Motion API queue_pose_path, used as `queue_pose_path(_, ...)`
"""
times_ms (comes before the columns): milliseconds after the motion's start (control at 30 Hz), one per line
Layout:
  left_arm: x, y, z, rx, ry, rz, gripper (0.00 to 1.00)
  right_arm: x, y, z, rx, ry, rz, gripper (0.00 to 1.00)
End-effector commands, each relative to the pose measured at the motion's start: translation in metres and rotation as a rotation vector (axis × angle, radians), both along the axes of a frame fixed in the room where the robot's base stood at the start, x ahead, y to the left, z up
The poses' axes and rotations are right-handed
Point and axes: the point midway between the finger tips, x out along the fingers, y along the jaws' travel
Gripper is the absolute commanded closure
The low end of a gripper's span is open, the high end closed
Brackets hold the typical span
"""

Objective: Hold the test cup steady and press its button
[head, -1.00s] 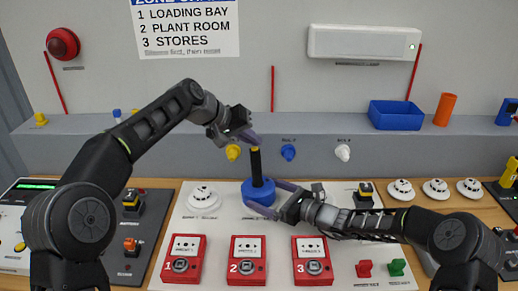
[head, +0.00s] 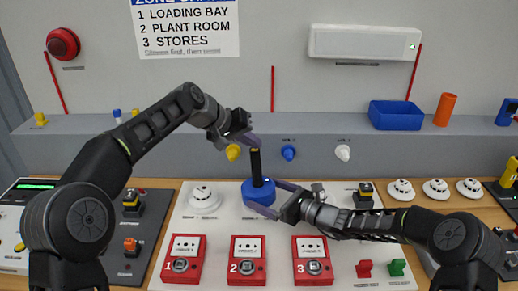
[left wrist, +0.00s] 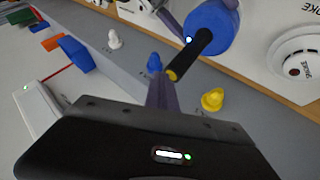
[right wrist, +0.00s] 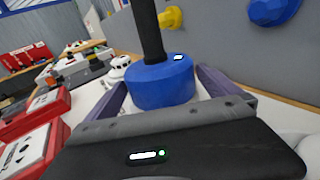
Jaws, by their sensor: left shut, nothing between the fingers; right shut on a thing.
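The test cup (head: 258,190) is a blue round body with an upright black stem and a yellow band near the stem's top. It stands on the white panel in the head view. My right gripper (head: 262,194) is shut on the blue body, one finger on each side; the right wrist view shows this cup (right wrist: 162,86) too. A small white light shows on the blue body in both wrist views. My left gripper (head: 257,141) is shut and empty, its fingertips close by the stem's top. In the left wrist view the cup (left wrist: 212,22) lies beyond the fingertips; I cannot tell whether they touch.
Three red call points (head: 247,261) line the panel's front. A smoke detector (head: 202,198) sits left of the cup. Yellow, blue (head: 288,152) and white knobs are on the ledge's face behind. A blue bin (head: 396,115) stands on the ledge.

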Motion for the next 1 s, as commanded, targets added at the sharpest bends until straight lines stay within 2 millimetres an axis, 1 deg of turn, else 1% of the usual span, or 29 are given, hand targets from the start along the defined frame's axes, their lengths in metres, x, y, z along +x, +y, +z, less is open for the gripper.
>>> queue_pose_path(33, 0.000, 0.000, -0.002, 0.001, 0.003, -0.001, 1.00, -0.001, 0.010, 0.001, 0.001, -0.002, 0.010, 0.22)
queue_pose_path(267, 0.000, 0.000, -0.001, 0.001, 0.003, 0.000, 1.00, -0.001, 0.010, 0.001, 0.001, -0.002, 0.010, 0.22)
queue_pose_path(600, 0.000, 0.000, 0.013, 0.001, 0.002, -0.001, 1.00, -0.001, 0.010, 0.001, 0.001, -0.002, 0.010, 0.22)
queue_pose_path(1000, 0.000, 0.000, 0.017, 0.000, 0.001, -0.001, 1.00, -0.001, 0.010, 0.001, 0.001, -0.002, 0.010, 0.22)
